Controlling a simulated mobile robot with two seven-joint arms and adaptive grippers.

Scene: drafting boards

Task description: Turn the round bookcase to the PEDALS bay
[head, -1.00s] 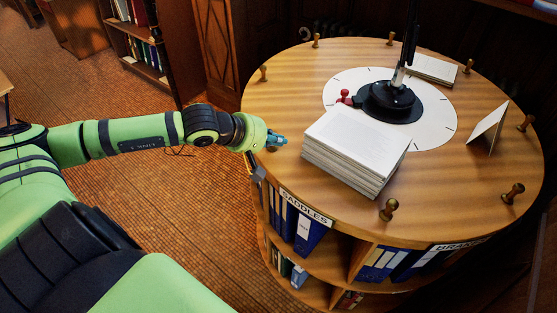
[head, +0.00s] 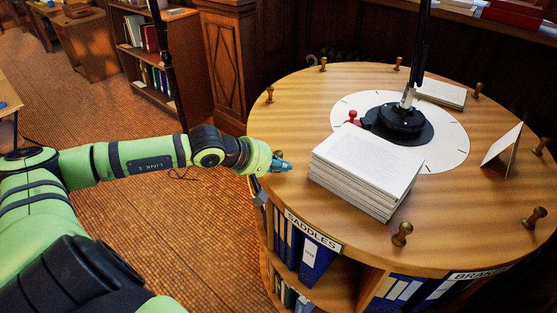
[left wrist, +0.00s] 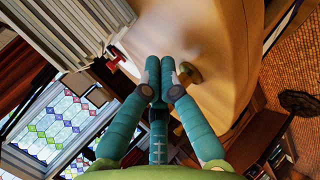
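The round bookcase (head: 462,215) has a wooden top ringed with brass-coloured pegs, such as the near peg (head: 402,233). The SADDLES label (head: 314,229) faces me at the front left, and the BRAKES label (head: 480,273) is at the front right. No PEDALS label shows. My left gripper (head: 283,164) is at the left rim. In the left wrist view its teal fingers (left wrist: 160,68) are drawn together beside a peg (left wrist: 190,73), partly hidden behind them. I cannot tell whether they touch it. My right gripper is out of view.
A paper stack (head: 365,168) and a folded card (head: 501,146) stand on the top. A black post base (head: 395,122) with a red knob sits on a white disc (head: 447,148) at the centre. A bookshelf (head: 150,55) stands behind left.

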